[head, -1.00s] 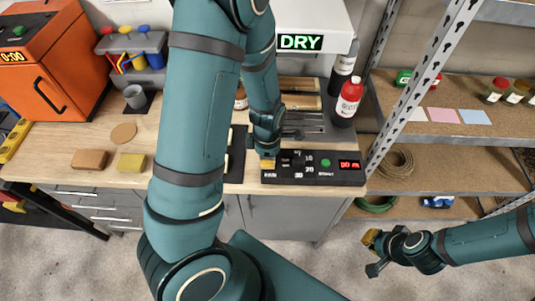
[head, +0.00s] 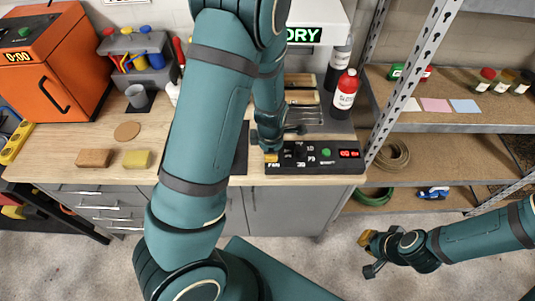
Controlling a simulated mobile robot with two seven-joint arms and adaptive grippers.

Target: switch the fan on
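The black control panel (head: 335,168) lies at the front edge of the workbench in the head view. It carries a FAN label at its left end, a dark dial (head: 301,152), a green button (head: 326,153) and a red-digit display (head: 349,153). My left gripper (head: 277,148) is at the panel's left end, over the FAN label. It hides the fan switch, so neither the switch's position nor contact is clear. How far its fingers are apart is unclear. My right gripper (head: 369,256) is open and empty, in front of the bench at lower right.
A metal shelf rack (head: 410,75) borders the right. A brown block (head: 95,158) and a yellow sponge (head: 136,159) lie on the left worktop.

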